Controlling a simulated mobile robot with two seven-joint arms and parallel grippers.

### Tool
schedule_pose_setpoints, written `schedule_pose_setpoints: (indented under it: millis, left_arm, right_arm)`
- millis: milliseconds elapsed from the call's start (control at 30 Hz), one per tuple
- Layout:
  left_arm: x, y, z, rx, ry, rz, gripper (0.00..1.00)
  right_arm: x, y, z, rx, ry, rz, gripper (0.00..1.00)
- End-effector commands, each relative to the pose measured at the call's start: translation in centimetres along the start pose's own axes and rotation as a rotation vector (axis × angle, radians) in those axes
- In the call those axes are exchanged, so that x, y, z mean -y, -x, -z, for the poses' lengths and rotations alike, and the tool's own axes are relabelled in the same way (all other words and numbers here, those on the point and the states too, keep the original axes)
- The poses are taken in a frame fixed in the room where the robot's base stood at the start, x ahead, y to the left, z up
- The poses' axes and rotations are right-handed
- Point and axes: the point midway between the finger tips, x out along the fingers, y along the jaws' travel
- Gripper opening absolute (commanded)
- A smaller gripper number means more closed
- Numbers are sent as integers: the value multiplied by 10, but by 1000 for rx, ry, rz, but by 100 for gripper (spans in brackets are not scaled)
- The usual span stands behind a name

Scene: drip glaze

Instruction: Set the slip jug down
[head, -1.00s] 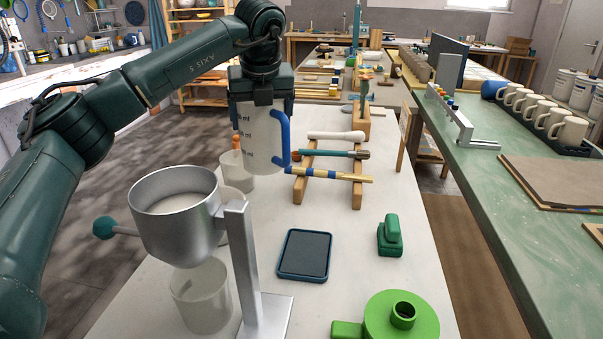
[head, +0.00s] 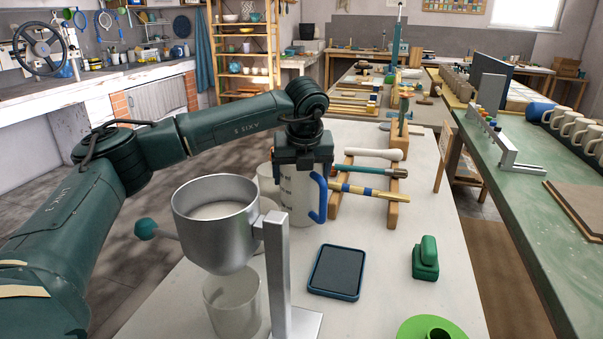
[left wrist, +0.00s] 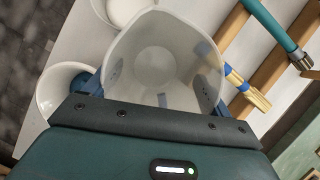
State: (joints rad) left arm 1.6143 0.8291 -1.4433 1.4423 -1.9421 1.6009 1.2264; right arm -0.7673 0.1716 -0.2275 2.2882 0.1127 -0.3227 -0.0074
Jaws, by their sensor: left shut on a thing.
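The slip jug (head: 296,202) is a pale, translucent measuring jug with dark markings and a blue handle on its right side. It is upright, with its base at or very near the pale worktop (head: 385,290); I cannot tell whether it touches. My left gripper (head: 303,165) points down over the jug and is shut on its upper part, hiding the rim in the head view. In the left wrist view I look into the jug's open mouth (left wrist: 155,62), with a finger at either side. My right gripper is not in view.
A metal cup (head: 215,225) on a stand, above a clear beaker (head: 232,300), is in front of the jug. A wooden rack (head: 393,212) with brushes is close on the right. A dark tablet-like pad (head: 335,272) and green block (head: 426,260) lie nearer.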

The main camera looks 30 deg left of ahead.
Motion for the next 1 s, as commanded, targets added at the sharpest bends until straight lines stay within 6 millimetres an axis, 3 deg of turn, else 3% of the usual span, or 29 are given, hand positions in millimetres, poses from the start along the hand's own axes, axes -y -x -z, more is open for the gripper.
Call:
schedule_pose_setpoints:
  millis: [67,100,300,667,1000]
  left_arm:
    - [0,-3,1,0,0,0,58]
    - [0,-3,1,0,0,0,85]
    - [0,-2,1,0,0,0,100]
    - [0,9,0,0,0,1,100]
    - [1,80,-1,2,-1,3,100]
  right_arm:
    - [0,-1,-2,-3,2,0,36]
    - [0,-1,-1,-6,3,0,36]
    - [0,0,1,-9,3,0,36]
    - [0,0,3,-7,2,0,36]
    - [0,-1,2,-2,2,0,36]
